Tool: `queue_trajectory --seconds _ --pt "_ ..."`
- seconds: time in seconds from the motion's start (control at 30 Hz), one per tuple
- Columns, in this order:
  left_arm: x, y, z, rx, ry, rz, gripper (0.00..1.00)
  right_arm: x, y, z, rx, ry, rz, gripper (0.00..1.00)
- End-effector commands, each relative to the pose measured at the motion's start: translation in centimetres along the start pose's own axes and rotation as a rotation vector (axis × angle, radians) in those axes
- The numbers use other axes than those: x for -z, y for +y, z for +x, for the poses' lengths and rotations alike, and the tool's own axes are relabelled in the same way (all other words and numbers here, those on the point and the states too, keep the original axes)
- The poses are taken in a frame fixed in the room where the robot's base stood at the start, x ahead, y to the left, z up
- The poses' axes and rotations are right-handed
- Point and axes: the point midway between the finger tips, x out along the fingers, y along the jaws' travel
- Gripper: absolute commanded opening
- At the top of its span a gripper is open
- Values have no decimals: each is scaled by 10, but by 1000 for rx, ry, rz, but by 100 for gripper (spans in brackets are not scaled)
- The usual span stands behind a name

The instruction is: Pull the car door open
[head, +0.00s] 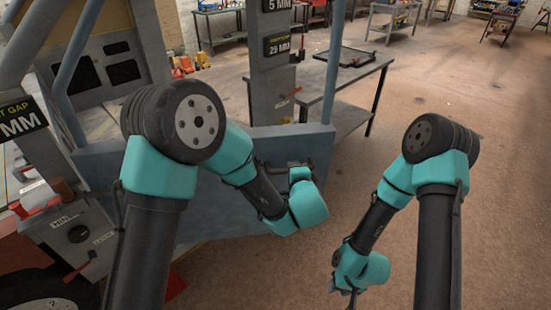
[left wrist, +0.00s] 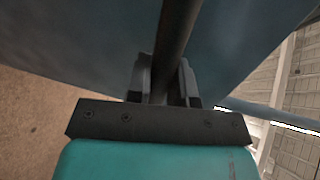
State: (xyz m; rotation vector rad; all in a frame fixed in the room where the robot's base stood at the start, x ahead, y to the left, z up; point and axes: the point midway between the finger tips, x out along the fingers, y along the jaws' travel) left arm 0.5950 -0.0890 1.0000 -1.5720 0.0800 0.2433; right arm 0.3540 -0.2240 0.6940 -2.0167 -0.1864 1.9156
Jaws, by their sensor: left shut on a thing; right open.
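The car door is a blue-grey panel (head: 225,215) with upright posts at both sides of its window opening, left of centre in the head view. My left gripper (head: 300,166) is at the door's right part. In the left wrist view the two fingers of my left gripper (left wrist: 162,85) are shut on a dark bar, the door handle (left wrist: 178,35), which runs across the blue door surface (left wrist: 90,35). My arm partly hides the handle in the head view. My right gripper (head: 347,292) is open and empty, low over the floor, apart from the door.
A grey post with millimetre signs (head: 277,46) stands behind the door. A metal workbench (head: 345,85) stands beyond it. The brown floor (head: 455,90) to the right is clear.

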Motion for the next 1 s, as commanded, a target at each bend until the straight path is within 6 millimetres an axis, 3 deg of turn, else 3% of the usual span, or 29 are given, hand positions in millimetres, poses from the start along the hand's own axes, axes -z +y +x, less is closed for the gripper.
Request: queue_trajectory --seconds 0.2,0.53,0.57,0.6,0.8,1.0 --pt "7 3 -14 -1 32 7 0 0 0 0 0 0 0 43" --pt "8 3 -14 -1 33 7 0 0 0 0 0 0 0 43" --pt "8 3 -14 -1 33 7 24 0 0 0 0 0 0 43" --pt "8 3 -14 -1 33 7 28 0 0 0 0 0 0 43" --pt "7 3 -14 0 33 7 46 0 0 0 0 0 0 43" --pt "7 3 -14 0 32 7 46 0 0 0 0 0 0 43"
